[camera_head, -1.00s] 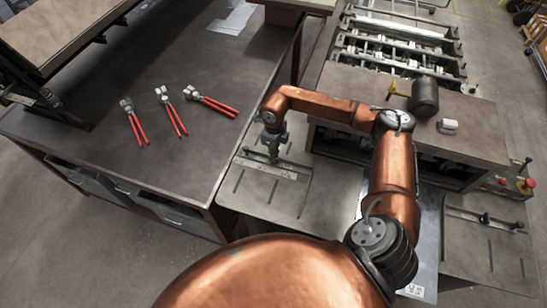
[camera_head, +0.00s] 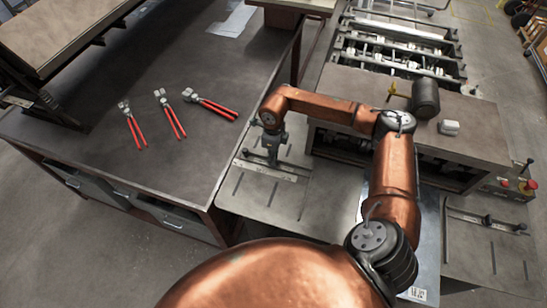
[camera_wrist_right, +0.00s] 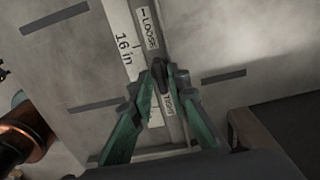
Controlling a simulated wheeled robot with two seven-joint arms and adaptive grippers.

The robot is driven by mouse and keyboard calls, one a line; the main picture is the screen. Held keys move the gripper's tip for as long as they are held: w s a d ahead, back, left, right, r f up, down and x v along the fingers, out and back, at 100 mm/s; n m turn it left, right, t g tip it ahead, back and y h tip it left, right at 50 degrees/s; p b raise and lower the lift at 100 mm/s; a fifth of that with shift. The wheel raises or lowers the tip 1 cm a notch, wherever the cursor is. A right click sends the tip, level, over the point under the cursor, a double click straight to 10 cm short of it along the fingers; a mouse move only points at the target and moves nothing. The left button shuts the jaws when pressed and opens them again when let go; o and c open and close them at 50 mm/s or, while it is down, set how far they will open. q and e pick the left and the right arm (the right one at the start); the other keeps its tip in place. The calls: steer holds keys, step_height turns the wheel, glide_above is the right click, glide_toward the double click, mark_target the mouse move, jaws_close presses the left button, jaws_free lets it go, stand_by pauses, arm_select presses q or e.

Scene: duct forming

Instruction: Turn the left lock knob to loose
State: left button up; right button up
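The left lock knob (camera_wrist_right: 158,70) is a small dark lever on the fence bar of the left feed plate. In the right wrist view it lies between the LOOSE and TIGHT labels (camera_wrist_right: 149,27), beside a white inch scale (camera_wrist_right: 122,45). My right gripper (camera_wrist_right: 164,78) has its green fingers close together on both sides of the knob, apparently touching it. In the head view the right gripper (camera_head: 273,157) points down at the left bar (camera_head: 268,170). The knob is mostly hidden there. My left gripper is out of view.
The forming machine (camera_head: 410,115) stands behind my right arm. A second bar with dark knobs (camera_head: 487,221) lies on the right plate. A dark workbench (camera_head: 110,165) at left holds several red-handled tools (camera_head: 168,112). A red button (camera_head: 530,184) is at far right.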

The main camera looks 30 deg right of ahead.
steer(key=shift+o, duration=0.8)
steer(key=shift+r, duration=0.1)
step_height(320, 180, up, 12)
stand_by(0.3)
